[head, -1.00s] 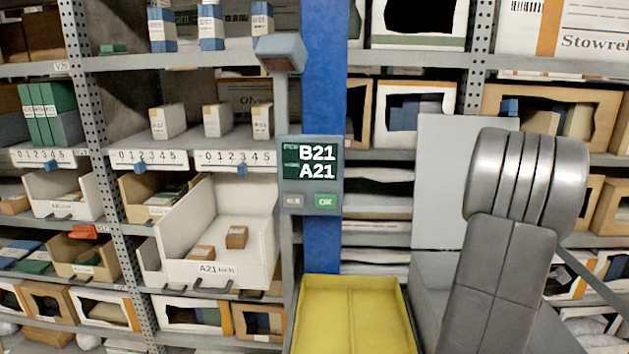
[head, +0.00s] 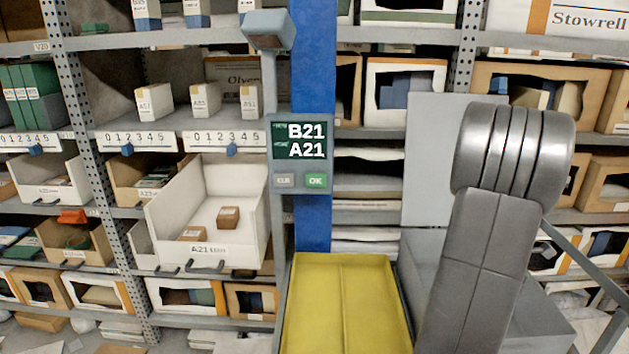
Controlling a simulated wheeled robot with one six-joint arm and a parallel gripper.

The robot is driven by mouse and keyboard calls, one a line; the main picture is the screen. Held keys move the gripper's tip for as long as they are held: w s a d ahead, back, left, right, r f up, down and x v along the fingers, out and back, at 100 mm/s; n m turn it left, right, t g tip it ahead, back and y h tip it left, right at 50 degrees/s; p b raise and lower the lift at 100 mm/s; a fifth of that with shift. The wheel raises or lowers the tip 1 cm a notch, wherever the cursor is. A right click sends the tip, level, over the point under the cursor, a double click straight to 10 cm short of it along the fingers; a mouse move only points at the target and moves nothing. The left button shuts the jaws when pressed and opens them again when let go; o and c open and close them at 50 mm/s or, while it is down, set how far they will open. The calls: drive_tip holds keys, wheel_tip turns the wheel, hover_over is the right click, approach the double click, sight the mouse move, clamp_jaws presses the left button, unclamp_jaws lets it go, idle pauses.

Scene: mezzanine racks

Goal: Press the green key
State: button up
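The green key (head: 315,180), marked OK, sits at the lower right of a grey terminal (head: 300,188) on a post. A grey key (head: 284,180) is beside it on the left. The terminal's dark screen (head: 301,141) reads B21 over A21. Nothing covers the green key. My arm shows as grey links at the right, apart from the terminal. My gripper is not in view.
A yellow tray (head: 343,262) with a middle divider stands below the terminal. A white bin labelled A21 (head: 207,249) is pulled out to the left, with two small brown boxes. A scanner head (head: 269,28) tops the post. Racks fill the background.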

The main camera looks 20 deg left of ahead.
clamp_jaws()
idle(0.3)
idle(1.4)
